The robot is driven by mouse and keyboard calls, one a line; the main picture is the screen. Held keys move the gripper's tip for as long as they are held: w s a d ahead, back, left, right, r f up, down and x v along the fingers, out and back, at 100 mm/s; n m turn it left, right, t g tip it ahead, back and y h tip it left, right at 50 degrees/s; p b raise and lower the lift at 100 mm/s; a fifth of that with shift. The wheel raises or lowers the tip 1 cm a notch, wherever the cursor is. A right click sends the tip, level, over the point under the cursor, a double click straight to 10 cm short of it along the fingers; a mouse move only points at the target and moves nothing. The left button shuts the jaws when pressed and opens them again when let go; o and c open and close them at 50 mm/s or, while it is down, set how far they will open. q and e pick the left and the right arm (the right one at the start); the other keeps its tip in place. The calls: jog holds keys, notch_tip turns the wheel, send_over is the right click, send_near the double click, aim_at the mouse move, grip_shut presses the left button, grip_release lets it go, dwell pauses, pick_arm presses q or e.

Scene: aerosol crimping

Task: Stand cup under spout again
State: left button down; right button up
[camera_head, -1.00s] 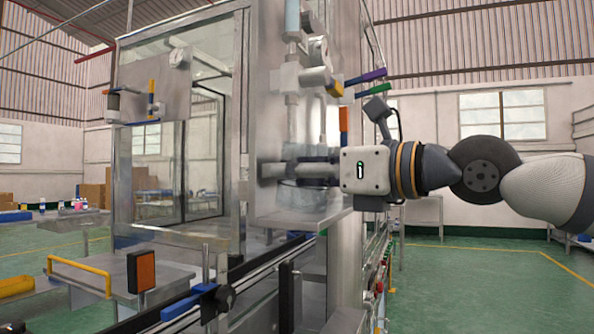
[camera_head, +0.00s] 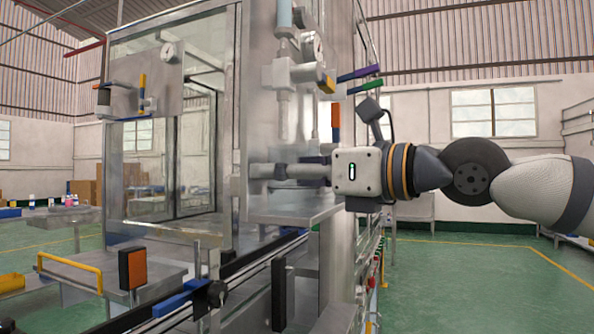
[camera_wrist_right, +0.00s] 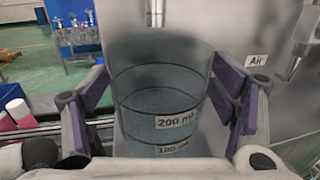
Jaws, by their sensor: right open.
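The clear measuring cup (camera_wrist_right: 165,105), marked 200 ml and 100 ml, fills the middle of the right wrist view. It looks upright and empty. My right gripper (camera_head: 290,171) reaches in from the right above the steel shelf (camera_head: 295,208) of the machine. In the wrist view its purple-padded fingers (camera_wrist_right: 166,85) stand open on either side of the cup. The spout (camera_head: 283,105) hangs above the fingers, and a metal tube (camera_wrist_right: 155,12) shows above the cup rim in the wrist view. In the head view I cannot make out the cup clearly. My left gripper is not in view.
A nozzle (camera_wrist_right: 300,45) and an "Air" label (camera_wrist_right: 256,61) are to the right of the cup. A glass-fronted cabinet (camera_head: 165,150) stands left of the shelf. A rail (camera_head: 225,285) runs below. The green floor (camera_head: 470,285) at right is clear.

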jog(key=v, duration=1.2)
jog(key=shift+w, duration=0.1)
jog(key=w+a+f+n+g+h, duration=0.1)
jog(key=a+f+n+g+h, duration=0.15)
jog(key=f, duration=0.75)
jog(key=w+a+f+n+g+h, duration=0.1)
jog(key=a+f, duration=0.3)
jog(key=f, duration=0.7)
jog(key=s+f+n+g+h, duration=0.2)
jog(key=s+f, duration=0.2)
jog(key=f, duration=0.7)
jog(key=s+f+n+g+h, duration=0.2)
jog(key=s+f, duration=0.1)
jog(key=f, duration=0.7)
jog(key=s+d+f+n+g+h, duration=0.1)
jog(key=s+d+f+n+h, duration=0.15)
jog(key=s+f, duration=0.55)
jog(key=s+d+f+n+g+h, duration=0.1)
jog(key=s+d+f+n+h, duration=0.2)
jog(key=s+f, duration=0.45)
jog(key=s+d+f+n+g+h, duration=0.1)
jog(key=s+d+f+n, duration=0.2)
jog(key=s+d+n, duration=0.2)
jog(key=s+d+f+n+g, duration=0.2)
jog(key=s+d+f+n, duration=0.2)
jog(key=s+d, duration=0.5)
jog(key=s+n, duration=0.2)
jog(key=s, duration=0.1)
jog(key=shift+n+h, duration=0.3)
jog(key=shift+h, duration=0.1)
